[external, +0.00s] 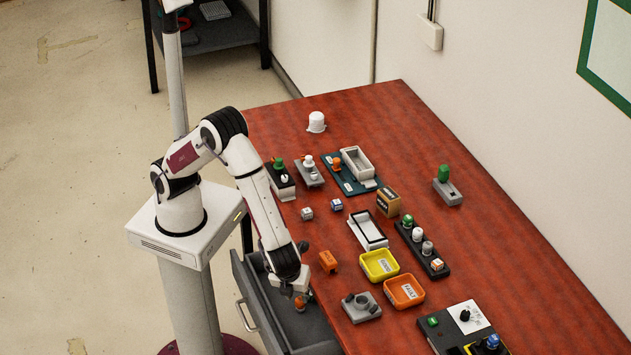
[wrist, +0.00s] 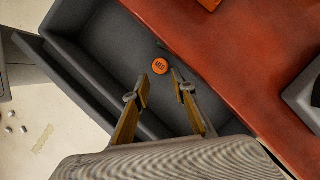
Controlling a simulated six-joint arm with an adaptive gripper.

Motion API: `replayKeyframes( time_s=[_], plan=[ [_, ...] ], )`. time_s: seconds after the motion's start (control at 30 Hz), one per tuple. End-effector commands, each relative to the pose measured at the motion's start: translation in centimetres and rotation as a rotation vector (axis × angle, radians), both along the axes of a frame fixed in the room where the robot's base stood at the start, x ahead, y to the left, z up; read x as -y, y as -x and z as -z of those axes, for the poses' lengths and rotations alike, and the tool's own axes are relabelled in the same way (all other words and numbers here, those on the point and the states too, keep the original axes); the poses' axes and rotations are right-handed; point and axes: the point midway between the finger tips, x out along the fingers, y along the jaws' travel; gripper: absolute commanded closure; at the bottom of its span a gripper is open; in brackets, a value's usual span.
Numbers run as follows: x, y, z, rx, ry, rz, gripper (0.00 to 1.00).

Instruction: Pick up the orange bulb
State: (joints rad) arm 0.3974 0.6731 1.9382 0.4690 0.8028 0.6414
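An orange bulb with a round top marked "MED" (wrist: 160,66) lies inside the open grey drawer (wrist: 90,45). It also shows in the external view (external: 300,303), just below my gripper (external: 293,287). In the wrist view, my gripper (wrist: 161,82) has its two fingers apart with nothing between them. The bulb is just beyond the fingertips, roughly in line with the gap. I cannot tell the exact height between fingertips and bulb.
The drawer's walls surround the bulb, and the red table's edge (wrist: 195,70) runs close on the right. Yellow (external: 366,270) and orange (external: 391,298) trays and a grey fixture (external: 361,307) stand on the table.

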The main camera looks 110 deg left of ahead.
Motion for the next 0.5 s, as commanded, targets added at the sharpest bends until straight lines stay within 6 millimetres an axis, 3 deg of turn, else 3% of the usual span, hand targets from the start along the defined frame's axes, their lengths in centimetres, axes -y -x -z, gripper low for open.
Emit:
replayKeyframes(
  time_s=[0.2,0.5],
  plan=[
    [-0.6,0.1,1.5,0.000,-0.001,0.000,0.75],
    [-0.7,0.1,1.6,0.001,0.000,0.000,0.75]
  ],
)
